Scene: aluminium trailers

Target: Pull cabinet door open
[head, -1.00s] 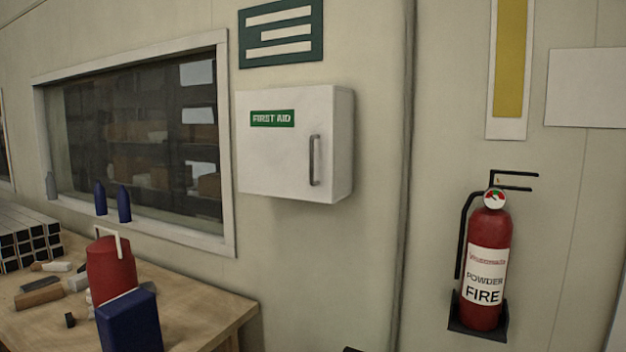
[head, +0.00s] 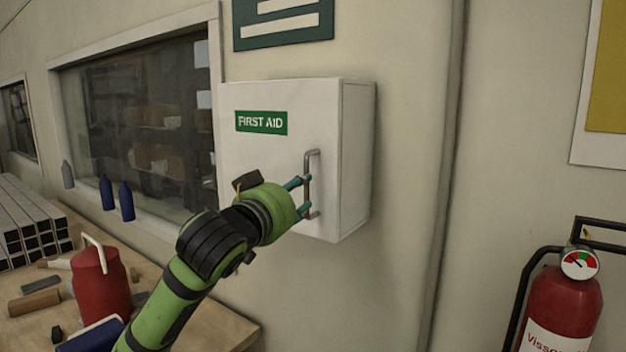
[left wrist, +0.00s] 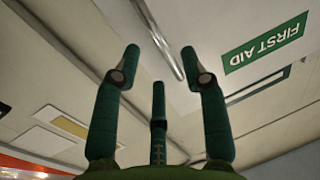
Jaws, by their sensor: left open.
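The white first aid cabinet (head: 355,150) hangs on the wall, its door shut. A green FIRST AID label (head: 262,122) is on the door and also shows upside down in the left wrist view (left wrist: 265,42). A grey vertical bar handle (head: 308,165) sits near the door's right edge; the left wrist view shows the handle (left wrist: 158,38) just beyond and between the spread fingers. My left gripper (head: 303,197) is open at the handle, its fingertips close to the bar; I cannot tell whether they touch it. My right gripper is not in view.
A wooden workbench (head: 205,325) at lower left holds a red can (head: 100,285), a blue box (head: 90,338) and metal tubes (head: 35,215). A fire extinguisher (head: 565,300) hangs at right.

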